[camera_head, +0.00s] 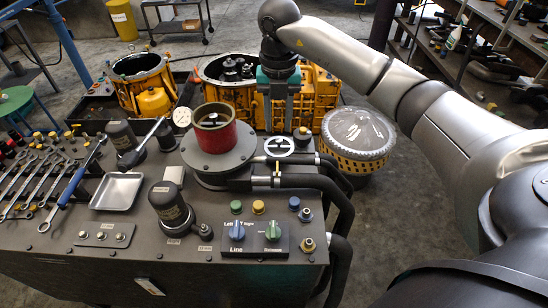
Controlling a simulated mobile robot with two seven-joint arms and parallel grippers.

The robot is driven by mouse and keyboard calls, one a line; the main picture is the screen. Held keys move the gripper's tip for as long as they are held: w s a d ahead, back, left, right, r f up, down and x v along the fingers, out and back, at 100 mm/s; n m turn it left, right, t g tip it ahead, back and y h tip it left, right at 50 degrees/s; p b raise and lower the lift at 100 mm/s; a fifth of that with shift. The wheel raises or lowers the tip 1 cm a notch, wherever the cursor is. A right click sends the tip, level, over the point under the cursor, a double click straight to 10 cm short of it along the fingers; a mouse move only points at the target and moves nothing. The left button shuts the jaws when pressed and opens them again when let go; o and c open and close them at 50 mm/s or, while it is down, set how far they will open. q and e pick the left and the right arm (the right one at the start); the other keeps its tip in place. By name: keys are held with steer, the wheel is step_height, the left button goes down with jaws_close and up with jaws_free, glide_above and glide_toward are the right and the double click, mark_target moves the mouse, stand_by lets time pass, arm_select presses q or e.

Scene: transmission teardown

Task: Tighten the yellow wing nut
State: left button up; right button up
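My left gripper is out of view.
A red cylinder (215,130) on a grey flange stands left of the fitting. Dark hoses (310,182) curve off the bench's right edge. A control panel (255,240) with knobs lies in front. Yellow housings (316,98) and a plastic-covered drum (357,134) stand behind.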

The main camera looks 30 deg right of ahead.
step_height(320, 180, down, 6)
steer(key=shift+s+r, duration=0.15)
step_height(320, 180, down, 8)
steer(key=shift+f, duration=0.1)
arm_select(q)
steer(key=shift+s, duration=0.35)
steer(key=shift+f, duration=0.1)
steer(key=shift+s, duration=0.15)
arm_select(e)
jaws_close()
